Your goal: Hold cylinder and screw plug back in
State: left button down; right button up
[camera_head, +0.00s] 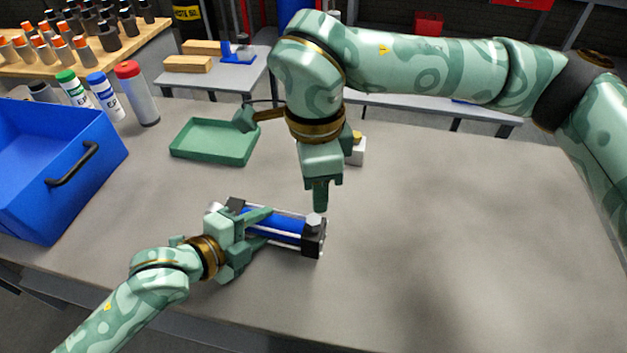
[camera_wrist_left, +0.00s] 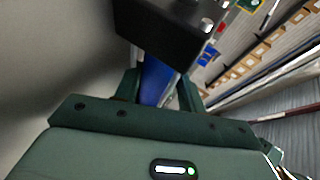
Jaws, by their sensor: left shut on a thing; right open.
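The cylinder (camera_head: 284,228) has a blue barrel, silver rods and black end caps, and lies on the grey table at front centre. My left gripper (camera_head: 262,226) is shut around its barrel. In the left wrist view the blue barrel (camera_wrist_left: 155,80) shows between the fingers of my left gripper (camera_wrist_left: 160,92), with a black end cap beyond. A small silver piece, possibly the plug (camera_head: 313,219), is on top of the right end cap. My right gripper (camera_head: 320,197) points straight down just above this piece, seen edge-on and open. I cannot tell whether it touches it.
A green tray (camera_head: 214,156) lies behind the cylinder. A white box-like item with a yellow top (camera_head: 357,150) is partly hidden behind my right wrist. A blue bin (camera_head: 50,190) and several bottles (camera_head: 105,95) stand at the left. The table's right side is clear.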

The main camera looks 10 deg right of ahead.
aim_at(314, 219)
pick_arm(q)
jog(key=shift+f, duration=0.2)
pick_arm(e)
jog(key=n, duration=0.6)
jog(key=shift+s+a, duration=0.1)
jog(key=n, duration=0.4)
jog(key=shift+a+n, duration=0.1)
jog(key=shift+n, duration=0.3)
jog(key=n, duration=0.3)
jog(key=shift+f, duration=0.1)
jog(key=shift+f, duration=4)
